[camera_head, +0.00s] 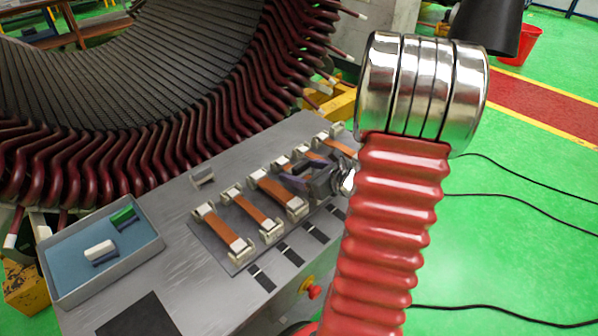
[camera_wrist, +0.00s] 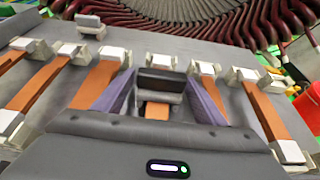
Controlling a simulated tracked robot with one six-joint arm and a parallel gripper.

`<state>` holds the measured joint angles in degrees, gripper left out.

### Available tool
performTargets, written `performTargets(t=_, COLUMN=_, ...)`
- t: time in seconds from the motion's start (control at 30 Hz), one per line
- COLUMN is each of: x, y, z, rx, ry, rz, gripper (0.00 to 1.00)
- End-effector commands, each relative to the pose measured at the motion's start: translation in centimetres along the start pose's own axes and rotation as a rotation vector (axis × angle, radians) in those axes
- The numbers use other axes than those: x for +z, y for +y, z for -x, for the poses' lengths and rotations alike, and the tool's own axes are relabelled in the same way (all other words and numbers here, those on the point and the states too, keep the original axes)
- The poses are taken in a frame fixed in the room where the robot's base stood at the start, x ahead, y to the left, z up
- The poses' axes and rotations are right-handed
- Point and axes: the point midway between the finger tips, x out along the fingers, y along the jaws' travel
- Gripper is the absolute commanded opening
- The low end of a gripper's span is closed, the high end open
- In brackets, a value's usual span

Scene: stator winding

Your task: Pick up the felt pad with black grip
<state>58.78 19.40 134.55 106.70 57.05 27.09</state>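A shallow grey tray with a blue floor (camera_head: 155,243) stands at the lower left of the head view. In it lie a white block with a dark lower part (camera_head: 100,250) and a green block with a dark part (camera_head: 123,217).
The grey bench carries a fixture with several copper-brown strips in pale end blocks (camera_head: 230,230). A small grey bracket (camera_head: 203,176) stands behind it. The large stator with red coil ends (camera_head: 90,160) borders the bench at the back. A red emergency button (camera_head: 313,291) is at the front edge.

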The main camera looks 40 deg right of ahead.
Motion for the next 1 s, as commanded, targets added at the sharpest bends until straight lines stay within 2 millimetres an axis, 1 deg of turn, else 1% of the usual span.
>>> performTargets(t=0.03, x=0.00, y=-0.01, z=0.01, rx=0.000, ry=0.000, rz=0.000, gripper=0.61)
performTargets(t=0.07, x=0.00, y=-0.01, z=0.01, rx=0.000, ry=0.000, rz=0.000, gripper=0.59)
performTargets(t=0.5, x=0.00, y=-0.02, z=0.02, rx=0.000, ry=0.000, rz=0.000, gripper=0.28)
performTargets(t=0.57, x=0.02, y=-0.03, z=0.02, rx=-0.001, ry=0.000, rz=0.000, gripper=0.25)
performTargets(t=0.6, x=0.02, y=-0.03, z=0.02, rx=-0.001, ry=0.000, rz=0.000, gripper=0.21)
performTargets(t=0.83, x=0.12, y=-0.04, z=0.07, rx=-0.001, ry=-0.001, rz=0.001, gripper=0.21)
performTargets(t=1.0, x=0.88, y=-0.05, z=0.36, rx=-0.001, ry=-0.002, rz=0.003, gripper=0.21)
